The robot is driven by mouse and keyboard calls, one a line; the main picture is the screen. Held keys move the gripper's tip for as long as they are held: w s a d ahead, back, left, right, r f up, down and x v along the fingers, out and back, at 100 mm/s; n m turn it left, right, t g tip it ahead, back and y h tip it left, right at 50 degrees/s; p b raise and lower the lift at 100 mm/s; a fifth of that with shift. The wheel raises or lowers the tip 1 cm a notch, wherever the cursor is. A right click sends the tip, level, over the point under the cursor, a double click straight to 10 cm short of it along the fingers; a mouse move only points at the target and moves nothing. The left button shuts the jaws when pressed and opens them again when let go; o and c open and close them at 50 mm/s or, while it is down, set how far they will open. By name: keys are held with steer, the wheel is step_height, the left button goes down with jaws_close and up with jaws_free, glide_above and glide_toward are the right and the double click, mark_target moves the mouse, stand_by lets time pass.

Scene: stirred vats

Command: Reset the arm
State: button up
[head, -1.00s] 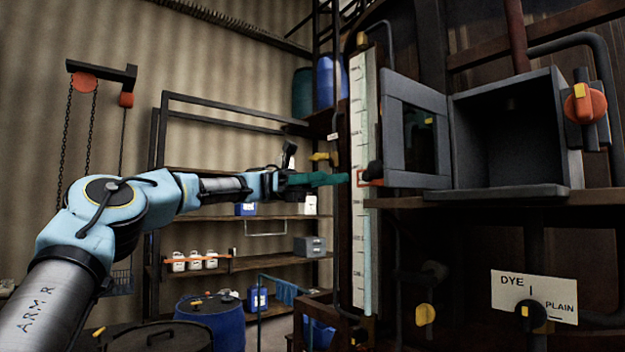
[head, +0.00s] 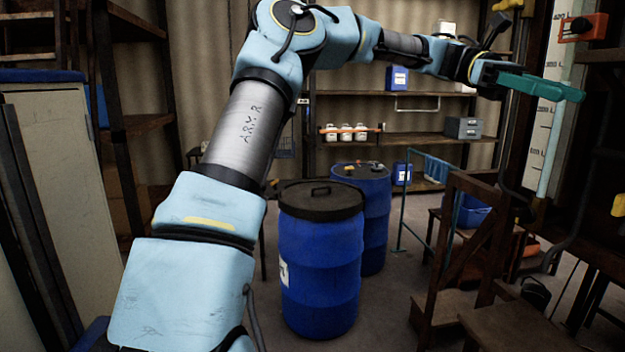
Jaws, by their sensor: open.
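My arm (head: 245,125) rises from the lower left of the head view, bends at an elbow near the top, and stretches out to the right. My gripper (head: 560,89), with teal fingers, is at the upper right in front of the white level scale (head: 548,140). Its jaws are open and I see nothing held between them. The fingers are seen side-on, so the gap between them is hard to make out.
A blue lidded drum (head: 320,275) stands below the arm, with another blue drum (head: 375,225) behind it. A wooden stand with steps (head: 450,255) is at the right. Shelves (head: 410,137) with white jugs line the back wall. A pale cabinet (head: 65,180) is at the left.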

step_height(320, 180, down, 13)
steer(key=w+a+n+t, duration=0.1)
steer(key=w+t, duration=0.1)
steer(key=t, duration=0.2)
steer(key=w+a+f+t+b, duration=0.1)
steer(key=w+a+f+t, duration=0.2)
steer(key=a+f, duration=0.3)
steer(key=w+a+f+t+b, duration=0.1)
steer(key=w+a+f+t, duration=0.15)
steer(key=a+f, duration=0.4)
steer(key=a+f+m+t+y+b, duration=0.1)
steer(key=a+f, duration=0.5)
steer(key=a, duration=0.8)
steer(key=a+f+m+t+y+b, duration=0.1)
steer(key=a+f+m+t, duration=0.3)
steer(key=a, duration=1.1)
step_height(320, 180, down, 2)
steer(key=shift+s+f+t+y, duration=0.15)
steer(key=shift+f+t+y, duration=0.05)
steer(key=shift+t+y, duration=0.7)
